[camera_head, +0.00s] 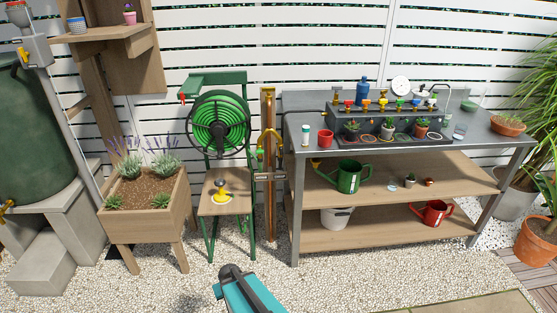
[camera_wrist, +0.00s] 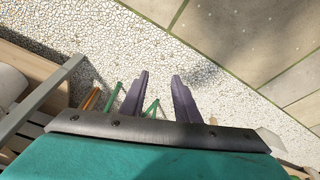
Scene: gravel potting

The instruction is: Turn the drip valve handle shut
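No valve in view can be told for certain as the drip valve. A dark panel (camera_head: 345,113) on the potting bench (camera_head: 297,143) carries a row of small coloured handles, red, yellow and green among them, above several potted plants. A yellow tap (camera_head: 6,208) sits low on the green tank (camera_head: 35,135). Handle positions are too small to read. My gripper (camera_wrist: 160,73) is open and empty, its two dark fingers apart over gravel, well away from these valves.
A hose reel (camera_head: 220,124) on a green stand and a wooden planter (camera_head: 145,225) stand left of the standpipe. Gravel (camera_head: 350,285) in front is clear.

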